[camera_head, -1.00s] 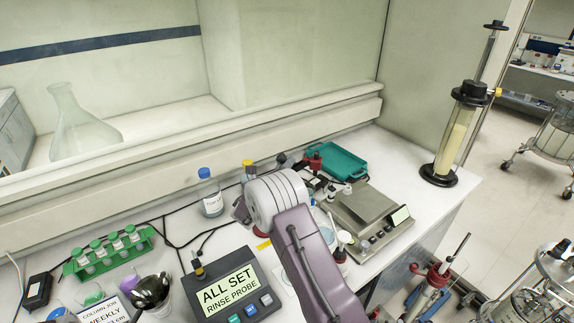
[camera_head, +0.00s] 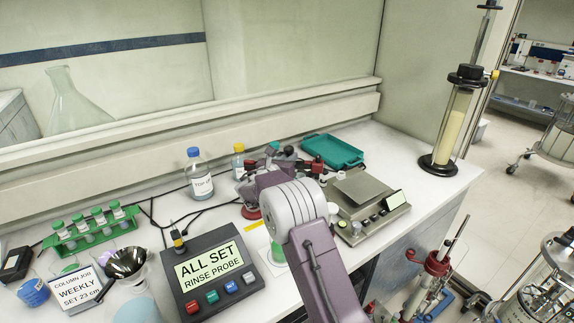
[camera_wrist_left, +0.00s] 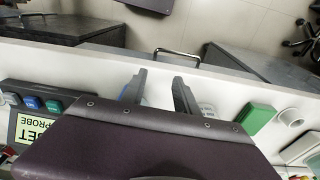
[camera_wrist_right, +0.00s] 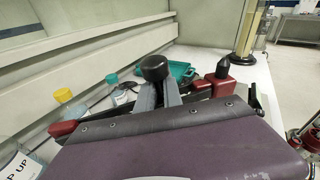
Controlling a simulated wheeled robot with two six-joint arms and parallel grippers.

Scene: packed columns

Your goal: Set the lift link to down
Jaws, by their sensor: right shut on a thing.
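In the right wrist view, a red-and-black device with a round black knob (camera_wrist_right: 154,67) stands on the bench. My right gripper (camera_wrist_right: 157,88) is shut on what looks like this knob, its grey fingers rising to it. Red parts (camera_wrist_right: 222,85) show on both sides of the fingers. In the head view the right arm covers most of the device; dark and red parts (camera_head: 251,212) show beside it. I cannot tell which part is the lift link or its setting. My left gripper (camera_wrist_left: 160,85) is open and empty above the bench in the left wrist view.
A panel reading "ALL SET RINSE PROBE" (camera_head: 210,268) lies left of my right arm. A balance (camera_head: 367,205) and teal tray (camera_head: 332,151) are to the right. A blue-capped bottle (camera_head: 198,178), green tube rack (camera_head: 92,232) and tall column (camera_head: 455,120) stand around.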

